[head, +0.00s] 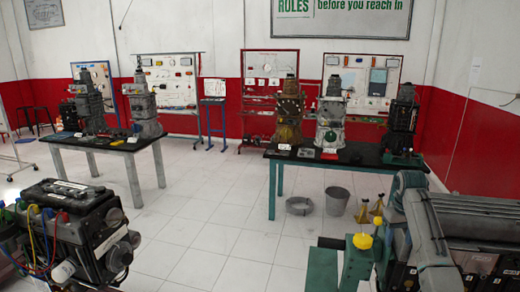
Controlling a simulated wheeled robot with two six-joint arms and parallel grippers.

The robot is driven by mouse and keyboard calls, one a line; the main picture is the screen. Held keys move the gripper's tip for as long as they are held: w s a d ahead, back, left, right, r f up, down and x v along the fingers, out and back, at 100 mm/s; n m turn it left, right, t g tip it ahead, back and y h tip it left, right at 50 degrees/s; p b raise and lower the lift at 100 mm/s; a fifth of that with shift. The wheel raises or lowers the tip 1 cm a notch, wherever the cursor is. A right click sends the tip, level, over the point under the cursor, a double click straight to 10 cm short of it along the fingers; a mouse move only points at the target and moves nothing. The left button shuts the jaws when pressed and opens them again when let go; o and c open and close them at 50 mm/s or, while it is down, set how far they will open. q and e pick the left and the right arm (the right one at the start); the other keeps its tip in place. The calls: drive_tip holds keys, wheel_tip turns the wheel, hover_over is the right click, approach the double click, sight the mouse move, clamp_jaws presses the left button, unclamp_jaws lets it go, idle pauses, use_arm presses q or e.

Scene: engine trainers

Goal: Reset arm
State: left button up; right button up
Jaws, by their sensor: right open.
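My right gripper is open, but its outline is hard to pick out among the dark and grey machine parts at the lower right of the head view. I cannot tell its exact place. No held object shows there. My left gripper does not show in the head view.
An engine with coloured leads (75,235) stands at the lower left, a large grey engine (470,215) at the lower right. Behind are two tables (105,146) (340,165) bearing upright engines. A bucket (337,200) stands on the floor. The tiled floor (200,220) between is clear.

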drive_tip(key=s+a+f+n+t, duration=0.1)
drive_tip(key=s+a+f, duration=0.3)
drive_tip(key=s+f, duration=0.65)
drive_tip(key=s+a+f+t, duration=0.1)
drive_tip(key=s+a+f, duration=0.4)
drive_tip(key=s+f, duration=0.6)
drive_tip(key=s+a+r+t, duration=0.1)
drive_tip(key=s+a+r, duration=0.15)
drive_tip(key=s, duration=1.05)
drive_tip(key=s+a+r, duration=0.2)
drive_tip(key=s+a, duration=0.2)
drive_tip(key=s, duration=1)
wheel_tip(320, 180, down, 38)
drive_tip(key=d+g+b, duration=0.1)
drive_tip(key=d+b, duration=0.2)
drive_tip(key=b, duration=0.5)
use_arm(q)
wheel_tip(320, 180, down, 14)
drive_tip(key=b, duration=0.6)
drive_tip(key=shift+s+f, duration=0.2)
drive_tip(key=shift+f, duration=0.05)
use_arm(e)
drive_tip(key=s+f, duration=0.9)
drive_tip(key=f, duration=0.4)
drive_tip(key=s+d+f+g, duration=0.1)
drive_tip(key=s+f, duration=0.8)
drive_tip(key=f, duration=0.4)
drive_tip(key=shift+s+m, duration=0.15)
drive_tip(key=shift+m, duration=0.25)
